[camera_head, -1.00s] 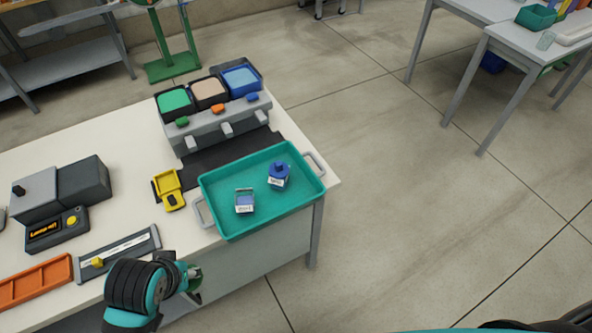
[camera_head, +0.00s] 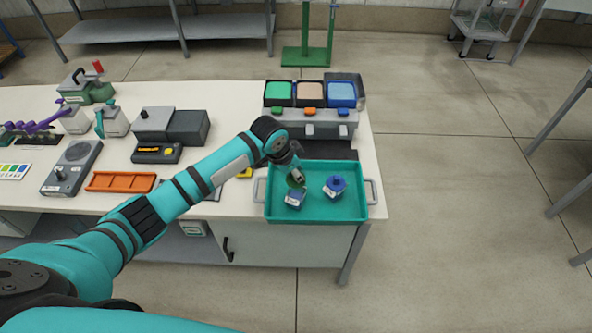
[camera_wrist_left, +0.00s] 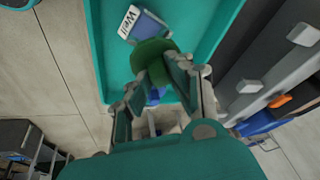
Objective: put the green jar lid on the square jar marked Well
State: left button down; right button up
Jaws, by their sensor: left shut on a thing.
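The square jar marked Well (camera_wrist_left: 131,24) stands in the teal tray, its label readable in the left wrist view. It also shows in the head view (camera_head: 294,200), with its top partly hidden by my left gripper. My left gripper (camera_head: 297,180) is shut on the green jar lid (camera_wrist_left: 152,54). The lid is at the fingertips and overlaps the jar's near edge in the left wrist view; I cannot tell whether they touch. In the head view the lid (camera_head: 291,183) appears just above the jar. My right gripper is not in view.
The teal tray (camera_head: 317,214) sits at the table's right end. A second jar with a blue lid (camera_head: 335,185) stands in it, close on the right. Behind are a grey dispenser (camera_head: 310,126) and green, tan and blue bins. An orange tray (camera_head: 121,181) lies left.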

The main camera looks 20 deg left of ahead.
aim_at(294, 181)
pick_arm(q)
jog(key=shift+d+f+b, duration=0.15)
jog(key=shift+f+b, duration=0.3)
jog(key=shift+f, duration=0.05)
jog(key=shift+f+b, duration=1.15)
jog(key=shift+f, duration=0.05)
jog(key=shift+f+b, duration=0.35)
jog(key=shift+f, duration=0.5)
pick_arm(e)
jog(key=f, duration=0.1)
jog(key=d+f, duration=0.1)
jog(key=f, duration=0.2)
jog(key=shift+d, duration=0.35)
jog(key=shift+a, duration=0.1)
pick_arm(q)
jog(key=c, duration=1.1)
grip_release()
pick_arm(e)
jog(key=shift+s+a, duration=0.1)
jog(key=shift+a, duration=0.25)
